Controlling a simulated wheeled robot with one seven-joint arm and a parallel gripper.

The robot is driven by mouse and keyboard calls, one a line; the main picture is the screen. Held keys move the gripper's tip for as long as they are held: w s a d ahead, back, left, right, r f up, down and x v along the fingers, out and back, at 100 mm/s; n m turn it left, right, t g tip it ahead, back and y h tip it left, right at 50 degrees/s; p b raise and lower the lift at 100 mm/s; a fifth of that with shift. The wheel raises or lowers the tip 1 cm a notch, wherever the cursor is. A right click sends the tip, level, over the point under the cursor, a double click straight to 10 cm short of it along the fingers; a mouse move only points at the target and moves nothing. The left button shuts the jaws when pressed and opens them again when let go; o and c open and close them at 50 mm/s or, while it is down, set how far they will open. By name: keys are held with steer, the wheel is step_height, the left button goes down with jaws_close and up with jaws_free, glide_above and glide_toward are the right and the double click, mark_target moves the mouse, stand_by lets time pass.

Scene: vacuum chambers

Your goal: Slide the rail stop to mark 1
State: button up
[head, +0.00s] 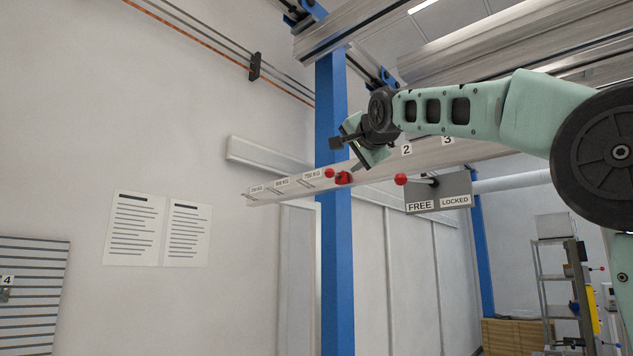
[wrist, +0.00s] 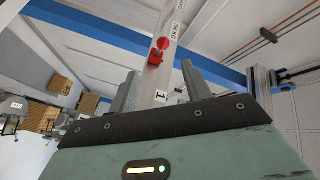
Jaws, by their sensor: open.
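The rail stop is a small red block with a round red knob (head: 343,178); it sits on the long pale rail (head: 480,156), right of the "750 KG" label. In the wrist view the rail stop (wrist: 156,52) is beyond the fingertips, in line with the gap. The mark 1 label (wrist: 161,96) lies on the rail between the fingers, nearer to me than the stop; in the head view my gripper appears to hide it. My gripper (head: 347,155) is open and empty, just above and right of the stop. Its fingers (wrist: 160,84) appear either side of the rail.
Marks 2 (head: 406,149) and 3 (head: 447,140) follow to the right. A lever with a red ball (head: 401,179) stands at a FREE/LOCKED plate (head: 437,192), pointing toward FREE. A blue post (head: 335,260) stands behind the rail. Space below the rail looks clear.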

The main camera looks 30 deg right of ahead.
mark_target(331, 171)
steer(key=p+x, duration=0.4)
steer(key=x, duration=0.1)
steer(key=p+x, duration=0.4)
steer(key=x, duration=0.2)
steer(key=r+p+x, duration=0.1)
steer(key=p+x, duration=0.3)
steer(key=x, duration=0.1)
steer(key=shift+w+d+r, duration=0.1)
steer(key=shift+w+d, duration=0.15)
steer(key=shift+d, duration=0.2)
steer(key=shift+w, duration=0.3)
steer(key=shift+c, duration=0.3)
